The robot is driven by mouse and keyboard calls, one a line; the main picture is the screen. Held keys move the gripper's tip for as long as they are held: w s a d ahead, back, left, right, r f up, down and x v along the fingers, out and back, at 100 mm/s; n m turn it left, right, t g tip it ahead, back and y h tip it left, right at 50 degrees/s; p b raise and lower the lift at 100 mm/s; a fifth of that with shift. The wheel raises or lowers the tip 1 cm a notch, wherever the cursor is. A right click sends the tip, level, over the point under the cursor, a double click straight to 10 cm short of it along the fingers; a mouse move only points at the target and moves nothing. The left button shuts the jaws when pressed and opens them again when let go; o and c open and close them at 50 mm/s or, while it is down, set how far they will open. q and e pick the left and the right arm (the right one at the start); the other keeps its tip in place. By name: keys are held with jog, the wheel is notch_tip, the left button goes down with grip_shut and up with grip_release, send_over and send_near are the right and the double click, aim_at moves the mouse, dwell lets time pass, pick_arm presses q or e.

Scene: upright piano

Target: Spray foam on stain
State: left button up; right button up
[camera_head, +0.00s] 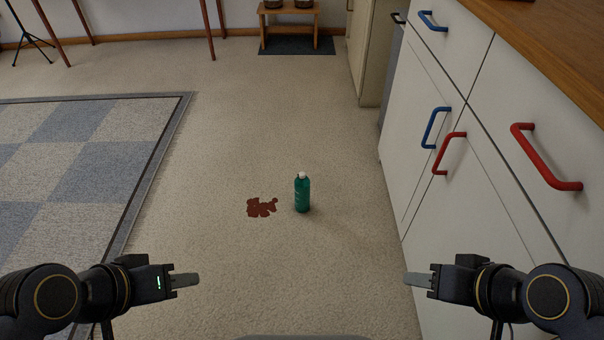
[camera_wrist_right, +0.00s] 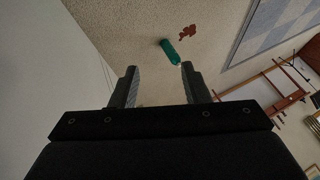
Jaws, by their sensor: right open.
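A teal bottle (camera_head: 302,194) with a white cap stands upright on the beige carpet. A dark red stain (camera_head: 261,207) lies on the carpet just left of the bottle, apart from it. My left gripper (camera_head: 186,281) is at the lower left, away from both; its finger opening cannot be made out. My right gripper (camera_head: 418,280) is at the lower right, near the cabinets, empty. In the right wrist view the right gripper (camera_wrist_right: 160,84) has its fingers spread apart, with the bottle (camera_wrist_right: 170,52) and the stain (camera_wrist_right: 187,33) beyond them.
White cabinets (camera_head: 440,150) with blue and red handles line the right side. A blue and grey checkered rug (camera_head: 85,165) lies at the left. A small wooden stool (camera_head: 290,25) stands on a dark mat at the back.

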grip_shut()
dwell(1.3)
